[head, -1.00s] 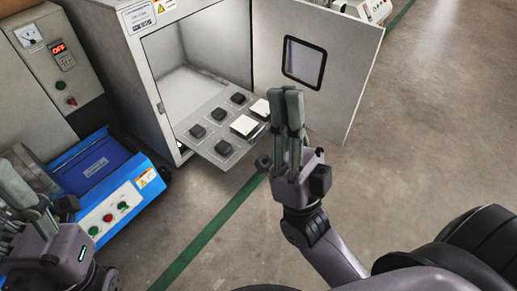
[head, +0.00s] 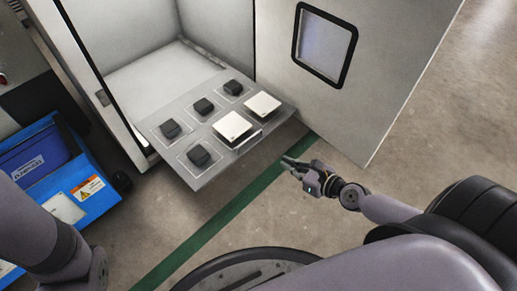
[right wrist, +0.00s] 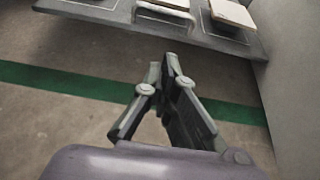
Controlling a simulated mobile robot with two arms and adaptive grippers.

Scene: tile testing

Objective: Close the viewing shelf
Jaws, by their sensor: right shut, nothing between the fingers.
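The viewing shelf (head: 186,161) is a grey panel pulled out of the cabinet's lower opening. It carries several black blocks and two white tiles (head: 233,127), (head: 262,106). A handle shows at its front edge (head: 249,142). In the right wrist view the shelf's edge (right wrist: 110,23) crosses the top. My right gripper (head: 286,162) is shut and empty, just off the shelf's front right corner and apart from it. It also shows in the right wrist view (right wrist: 162,72), its fingertips pointing at the shelf. My left arm is at the lower left; its gripper is out of view.
The cabinet (head: 145,78) stands behind the shelf. Its door (head: 385,65) with a dark-framed window is swung open to the right. A blue machine (head: 90,190) stands at the left. Floor with a green stripe (head: 215,222) lies clear in front.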

